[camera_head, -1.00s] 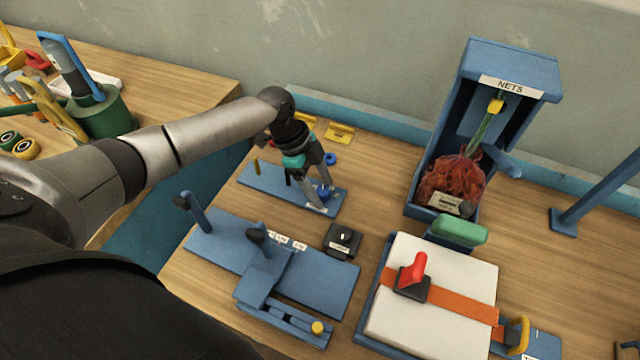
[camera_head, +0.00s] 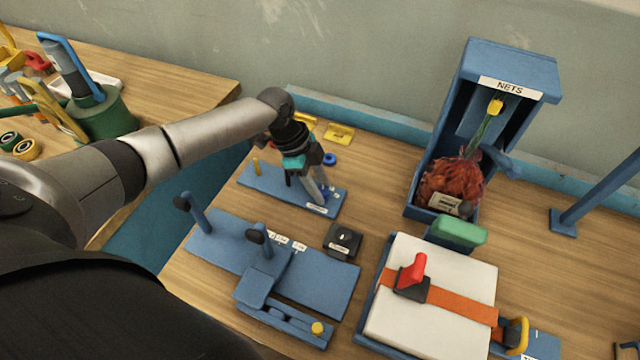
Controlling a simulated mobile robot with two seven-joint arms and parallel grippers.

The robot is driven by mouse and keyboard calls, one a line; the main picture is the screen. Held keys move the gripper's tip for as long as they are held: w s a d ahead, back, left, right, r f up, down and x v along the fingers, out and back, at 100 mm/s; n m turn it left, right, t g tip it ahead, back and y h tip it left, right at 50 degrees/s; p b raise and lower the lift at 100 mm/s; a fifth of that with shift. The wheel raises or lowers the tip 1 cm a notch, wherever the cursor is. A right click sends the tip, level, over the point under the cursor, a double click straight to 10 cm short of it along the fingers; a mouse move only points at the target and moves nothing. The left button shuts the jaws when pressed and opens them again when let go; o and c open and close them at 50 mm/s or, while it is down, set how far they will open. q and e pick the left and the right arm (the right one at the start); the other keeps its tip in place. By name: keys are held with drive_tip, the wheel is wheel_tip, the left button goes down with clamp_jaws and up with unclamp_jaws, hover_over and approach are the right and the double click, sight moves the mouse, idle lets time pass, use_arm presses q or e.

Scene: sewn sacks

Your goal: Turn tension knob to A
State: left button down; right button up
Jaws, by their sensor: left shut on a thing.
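The blue tension knob (camera_head: 332,191) sits at the right end of a narrow blue plate (camera_head: 268,181) with a small white label at its front edge. My left gripper (camera_head: 322,196) reaches down from the upper left and is shut on the knob. The fingers cover most of the knob, so its pointer cannot be made out. The label's letters are too small to read. My right gripper is not in view.
In front stands a larger blue fixture (camera_head: 225,240) with two dark-knobbed levers. A black box (camera_head: 342,241) is close by. To the right are a white sack (camera_head: 440,325) with an orange strap and the NETS bin (camera_head: 511,65). Yellow tags (camera_head: 339,134) lie behind.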

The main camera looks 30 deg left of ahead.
use_arm(q)
drive_tip(key=n+t+p, duration=0.1)
drive_tip(key=n+p, duration=0.2)
drive_tip(key=p, duration=0.1)
drive_tip(key=n+y+p, duration=0.1)
drive_tip(key=n+p, duration=0.1)
drive_tip(key=p, duration=0.2)
drive_tip(key=shift+s+r+n+t, duration=0.2)
drive_tip(key=shift+n+t, duration=0.2)
drive_tip(key=shift+f+n+t+y+p, duration=0.15)
drive_tip(key=shift+n+t+y+p, duration=0.2)
drive_tip(key=shift+n+p, duration=0.8)
drive_tip(key=shift+c, duration=2.4)
unclamp_jaws()
